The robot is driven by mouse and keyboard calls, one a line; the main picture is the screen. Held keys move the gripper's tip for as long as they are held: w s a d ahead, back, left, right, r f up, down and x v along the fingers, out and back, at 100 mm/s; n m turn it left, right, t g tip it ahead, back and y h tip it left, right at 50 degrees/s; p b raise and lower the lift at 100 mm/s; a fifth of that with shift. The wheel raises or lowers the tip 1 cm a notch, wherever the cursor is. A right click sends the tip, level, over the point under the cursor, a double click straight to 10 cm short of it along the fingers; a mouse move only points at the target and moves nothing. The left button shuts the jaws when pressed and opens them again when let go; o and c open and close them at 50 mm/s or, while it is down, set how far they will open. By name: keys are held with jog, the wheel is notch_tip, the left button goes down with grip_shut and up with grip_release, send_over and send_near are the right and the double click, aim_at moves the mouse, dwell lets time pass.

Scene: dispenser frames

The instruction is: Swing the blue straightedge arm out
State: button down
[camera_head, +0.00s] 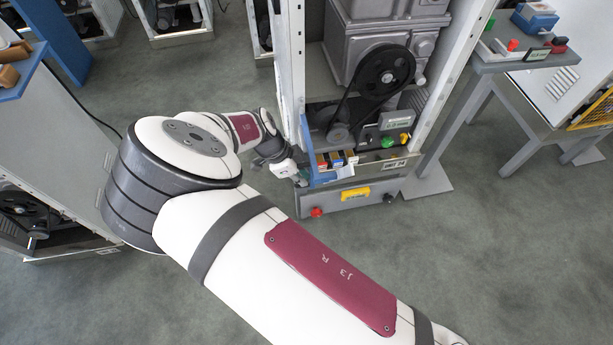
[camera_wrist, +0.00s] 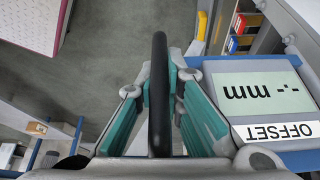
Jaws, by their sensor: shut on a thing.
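My gripper (camera_wrist: 160,100) has its teal-padded fingers on both sides of a black bar (camera_wrist: 159,60) and is shut on it. In the wrist view the bar runs upright through the middle of the picture. Just to its right is a blue-edged unit (camera_wrist: 302,160) with a pale display (camera_wrist: 262,92) reading "-.- mm" and an OFFSET label, both upside down. In the head view my gripper (camera_head: 294,174) is at the left side of the machine frame, by a narrow blue upright part (camera_head: 306,149). I cannot tell how the bar joins the blue part.
The grey machine frame (camera_head: 298,70) holds a black belt wheel (camera_head: 385,70) and green and yellow buttons. Below is a grey base with a red knob (camera_head: 317,212) and yellow label. A bench (camera_head: 510,62) stands at right. Floor left of the frame is open.

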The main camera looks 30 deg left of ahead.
jog(key=shift+s, duration=0.3)
jog(key=c, duration=1.7)
grip_release()
jog(key=shift+o, duration=0.2)
jog(key=shift+w, duration=0.1)
jog(key=shift+a+r, duration=0.15)
jog(key=shift+r, duration=0.05)
jog(key=v, duration=1.1)
jog(key=shift+r, duration=0.3)
